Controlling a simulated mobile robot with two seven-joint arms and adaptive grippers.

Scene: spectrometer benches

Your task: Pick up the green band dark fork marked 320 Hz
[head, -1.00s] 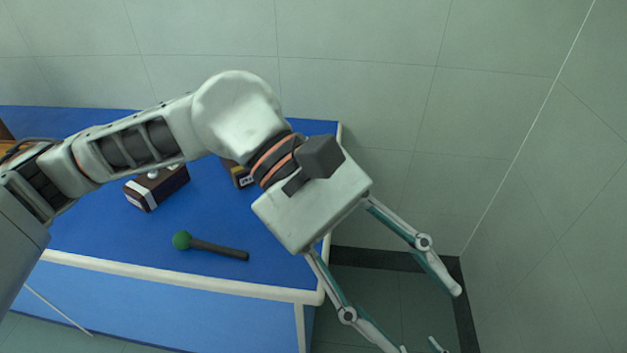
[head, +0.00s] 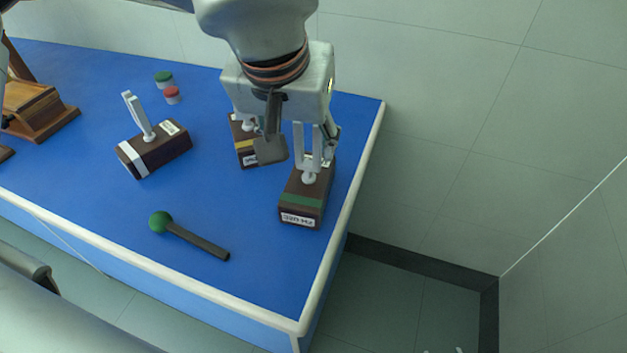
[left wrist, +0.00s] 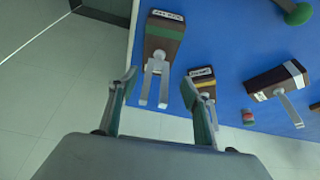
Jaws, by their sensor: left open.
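The dark fork with a green band (head: 305,205) stands near the right end of the blue bench; its label reads 320 Hz. Its pale prongs point up. In the left wrist view the same fork (left wrist: 163,42) lies ahead, its prongs between the spread fingertips. My left gripper (head: 288,132) is above the bench by this fork, open and empty; it also shows in the left wrist view (left wrist: 160,80). I cannot tell whether a finger touches the prongs. Small pale tips at the bottom edge of the head view may be my right gripper (head: 444,350).
A yellow-band fork (head: 244,150) stands close left, partly hidden by my gripper. A white-band fork (head: 155,148) is farther left. A green-headed mallet (head: 190,237) lies in front. Green (head: 164,79) and red (head: 172,95) small pieces and a wooden stand (head: 40,110) are behind left.

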